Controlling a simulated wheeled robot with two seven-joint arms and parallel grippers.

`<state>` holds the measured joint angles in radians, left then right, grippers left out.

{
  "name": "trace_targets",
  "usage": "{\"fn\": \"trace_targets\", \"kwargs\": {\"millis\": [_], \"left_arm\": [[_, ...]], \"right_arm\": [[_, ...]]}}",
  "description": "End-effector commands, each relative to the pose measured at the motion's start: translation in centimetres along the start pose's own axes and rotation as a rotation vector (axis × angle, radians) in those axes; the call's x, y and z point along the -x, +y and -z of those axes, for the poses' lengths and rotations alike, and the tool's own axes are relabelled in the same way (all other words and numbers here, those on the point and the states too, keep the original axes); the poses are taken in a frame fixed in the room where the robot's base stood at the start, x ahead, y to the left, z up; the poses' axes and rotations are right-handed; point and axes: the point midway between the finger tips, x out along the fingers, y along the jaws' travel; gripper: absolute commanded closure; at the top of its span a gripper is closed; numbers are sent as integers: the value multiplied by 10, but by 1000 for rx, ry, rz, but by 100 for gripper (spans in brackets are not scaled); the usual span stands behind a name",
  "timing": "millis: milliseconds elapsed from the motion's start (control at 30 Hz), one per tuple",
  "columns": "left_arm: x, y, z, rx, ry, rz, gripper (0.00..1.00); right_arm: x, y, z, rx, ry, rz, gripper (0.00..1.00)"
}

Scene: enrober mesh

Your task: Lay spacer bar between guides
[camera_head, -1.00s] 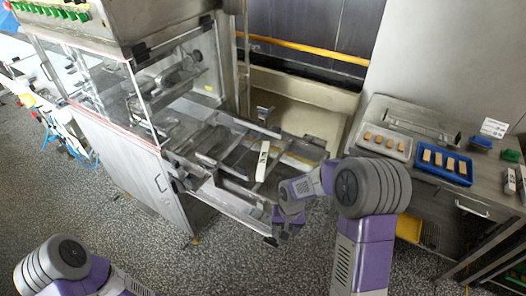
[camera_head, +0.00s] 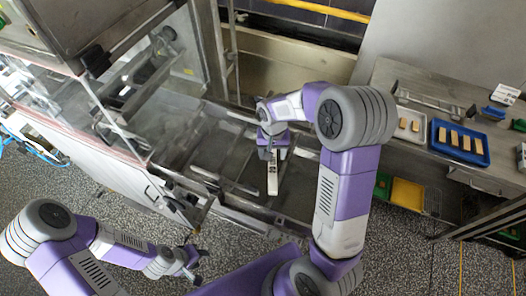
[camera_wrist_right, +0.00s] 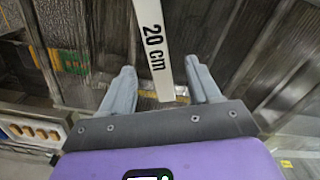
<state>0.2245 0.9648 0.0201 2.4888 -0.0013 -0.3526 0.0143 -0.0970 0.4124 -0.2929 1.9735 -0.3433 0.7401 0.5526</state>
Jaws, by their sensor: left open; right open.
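The spacer bar is white with "20 cm" printed on it. It lies over the open metal frame of the machine in the head view (camera_head: 272,178) and runs up out of the right wrist view (camera_wrist_right: 150,35). My right gripper (camera_head: 272,152) is over the bar's far end. In the right wrist view, the open fingers (camera_wrist_right: 160,85) stand on either side of the bar's near end, with gaps on both sides. My left gripper (camera_head: 196,266) is open and empty over the floor, in front of the machine. I cannot clearly tell which metal rails are the guides.
The machine has a clear-panelled housing (camera_head: 140,75) at left. At right, a metal bench (camera_head: 412,78) holds a blue tray (camera_head: 482,158) with several tan bars and a pale tray (camera_head: 402,133). A yellow bin (camera_head: 408,194) sits below.

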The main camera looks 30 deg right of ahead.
Motion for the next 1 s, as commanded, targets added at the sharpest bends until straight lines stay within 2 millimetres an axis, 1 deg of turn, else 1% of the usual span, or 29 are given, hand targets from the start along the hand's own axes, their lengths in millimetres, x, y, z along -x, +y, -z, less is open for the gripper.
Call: {"fn": "trace_targets", "kwargs": {"millis": [267, 400, 500, 600, 800, 967, 1000], "left_arm": [[1, 0, -1, 1, -3, 0, 57], [2, 0, -1, 1, -2, 0, 57], [2, 0, -1, 1, -2, 0, 57], [2, 0, -1, 1, -2, 0, 57], [2, 0, -1, 1, -2, 0, 57], [2, 0, -1, 1, -2, 0, 57], [2, 0, -1, 1, -2, 0, 57]], "right_arm": [[-33, -1, 1, 0, -4, -2, 38], [-55, -2, 3, -1, -5, -2, 38], [-66, -2, 3, -2, -4, -1, 38], [-70, -2, 3, -2, -1, 0, 38], [-70, -3, 3, -1, -1, 0, 38], [-70, -3, 3, -1, -1, 0, 63], [-70, -3, 3, -1, 0, 0, 69]]}}
